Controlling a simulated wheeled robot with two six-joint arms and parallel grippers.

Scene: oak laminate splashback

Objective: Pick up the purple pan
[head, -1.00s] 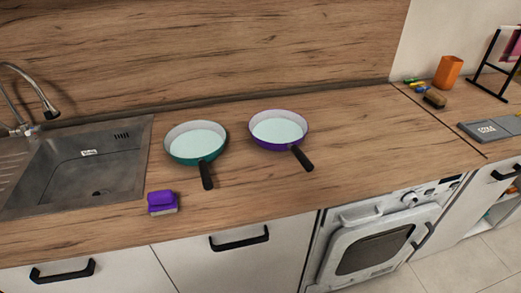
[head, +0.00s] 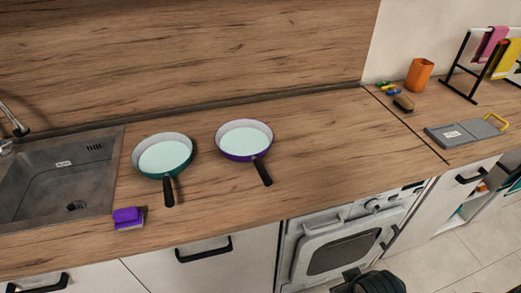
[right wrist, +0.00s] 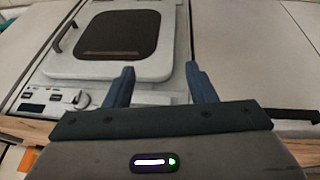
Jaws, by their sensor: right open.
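The purple pan (head: 244,140) sits upright on the wooden counter, with a pale inside and a black handle pointing toward the front right. A green pan (head: 164,156) of the same kind sits just to its left, apart from it. My right gripper (right wrist: 160,78) is open and empty in the right wrist view, facing the oven front. A dark part of my own arm shows at the bottom edge of the head view. The pan is not in the right wrist view. My left gripper is not in view.
A sink (head: 62,180) lies at the left, with a purple sponge (head: 127,217) by its right corner. An orange cup (head: 419,75), a brush (head: 403,102) and a grey board (head: 466,133) are at the right. The counter right of the purple pan is clear.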

